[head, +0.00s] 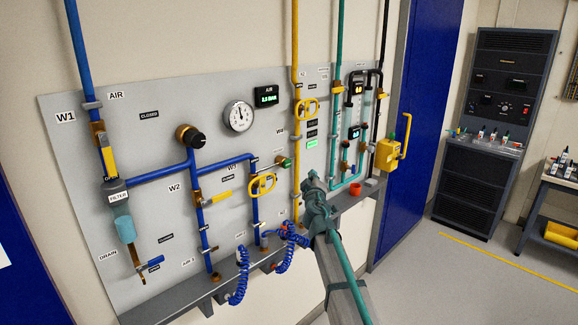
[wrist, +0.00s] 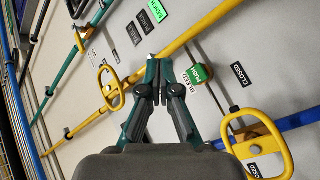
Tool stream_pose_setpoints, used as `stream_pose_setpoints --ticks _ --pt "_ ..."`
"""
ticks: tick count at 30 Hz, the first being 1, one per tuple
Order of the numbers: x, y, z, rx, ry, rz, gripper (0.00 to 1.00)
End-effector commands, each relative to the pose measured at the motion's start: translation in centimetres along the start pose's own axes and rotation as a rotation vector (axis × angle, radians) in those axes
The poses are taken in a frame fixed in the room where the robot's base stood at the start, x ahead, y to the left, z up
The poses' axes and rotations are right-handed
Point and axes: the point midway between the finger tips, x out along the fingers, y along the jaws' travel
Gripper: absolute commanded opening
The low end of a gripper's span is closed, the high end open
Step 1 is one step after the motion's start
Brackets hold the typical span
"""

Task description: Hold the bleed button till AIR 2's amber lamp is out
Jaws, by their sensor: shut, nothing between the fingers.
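The bleed button (head: 284,162) is a small green cap on the grey panel, to the right of a yellow handle. In the wrist view the green button (wrist: 199,74) reads PUSH, beside a BLEED label. My gripper (wrist: 153,62) is shut and empty, its fingertips to the left of the button in that view and apart from it. In the head view my gripper (head: 314,184) is in front of the panel, right of and below the button. The AIR 2 label (head: 188,262) is low on the panel; I cannot make out a lit amber lamp there.
A yellow loop handle (wrist: 258,147) stands out just right of the gripper in the wrist view, and another (wrist: 111,88) is at left. A yellow pipe (head: 296,130) runs down the panel. Blue coiled hoses (head: 239,277) hang over the ledge below.

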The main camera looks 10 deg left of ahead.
Motion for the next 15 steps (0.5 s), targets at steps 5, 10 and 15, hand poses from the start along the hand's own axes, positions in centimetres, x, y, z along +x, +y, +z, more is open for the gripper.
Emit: stream_pose_setpoints --ticks 5,10,15 --pt "0.0 0.0 0.0 0.0 -0.001 0.0 0.0" --pt "0.4 -0.2 -0.2 0.0 -0.002 0.0 0.0" --pt "1.3 -0.9 -0.8 0.0 -0.002 0.0 0.0"
